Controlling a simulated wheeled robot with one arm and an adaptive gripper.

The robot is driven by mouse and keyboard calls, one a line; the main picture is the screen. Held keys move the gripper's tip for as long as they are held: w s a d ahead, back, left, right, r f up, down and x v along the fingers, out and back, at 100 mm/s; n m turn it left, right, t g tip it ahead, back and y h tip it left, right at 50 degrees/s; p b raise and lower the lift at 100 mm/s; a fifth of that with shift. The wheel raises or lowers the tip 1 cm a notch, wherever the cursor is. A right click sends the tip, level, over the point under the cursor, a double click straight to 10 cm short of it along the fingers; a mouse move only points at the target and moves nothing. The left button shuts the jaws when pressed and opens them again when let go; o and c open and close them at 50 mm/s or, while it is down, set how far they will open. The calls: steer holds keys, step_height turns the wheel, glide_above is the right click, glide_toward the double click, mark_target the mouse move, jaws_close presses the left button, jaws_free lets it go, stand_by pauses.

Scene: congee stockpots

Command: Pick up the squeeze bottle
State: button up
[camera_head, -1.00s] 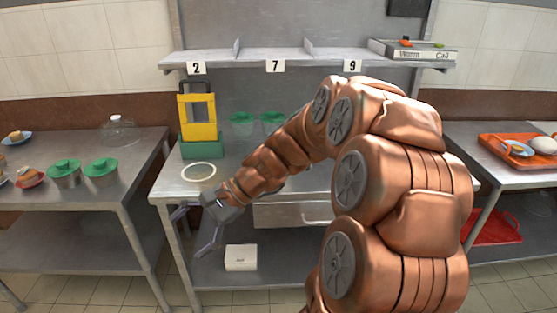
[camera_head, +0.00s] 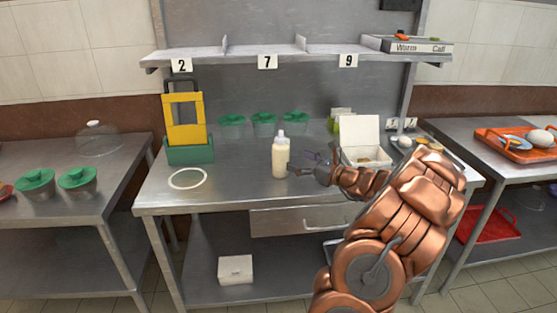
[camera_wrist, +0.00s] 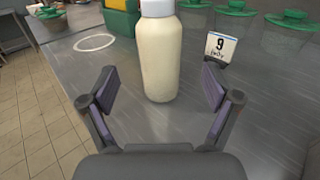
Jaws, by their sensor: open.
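The squeeze bottle (camera_head: 280,156) stands upright on the middle steel table. It is cream-coloured with a pale cap. In the wrist view the bottle (camera_wrist: 160,55) stands ahead, centred between my fingers, its top cut off by the frame. My gripper (camera_head: 300,163) is just right of the bottle in the head view, at about the height of its body. In the wrist view my gripper (camera_wrist: 161,92) is open, with one finger to each side. The bottle looks a little beyond the fingertips. I cannot tell whether either finger touches it.
A yellow and green caddy (camera_head: 188,150) and a white ring (camera_head: 188,179) lie to the left. Green-lidded tubs (camera_head: 264,121) stand behind the bottle. An open white box (camera_head: 361,145) stands right, behind my arm. A card marked 9 (camera_wrist: 220,46) stands near the right finger.

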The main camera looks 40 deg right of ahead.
mark_target(288, 158)
steer(key=shift+w+a+f, duration=0.1)
steer(key=shift+w+a, duration=0.1)
steer(key=shift+w, duration=1.05)
steer(key=shift+w+a+f, duration=0.1)
steer(key=shift+w+a, duration=0.05)
steer(key=shift+w, duration=1.1)
steer(key=shift+w+a+f, duration=0.1)
steer(key=shift+w+a, duration=0.1)
steer(key=shift+w, duration=1.05)
steer(key=c, duration=0.9)
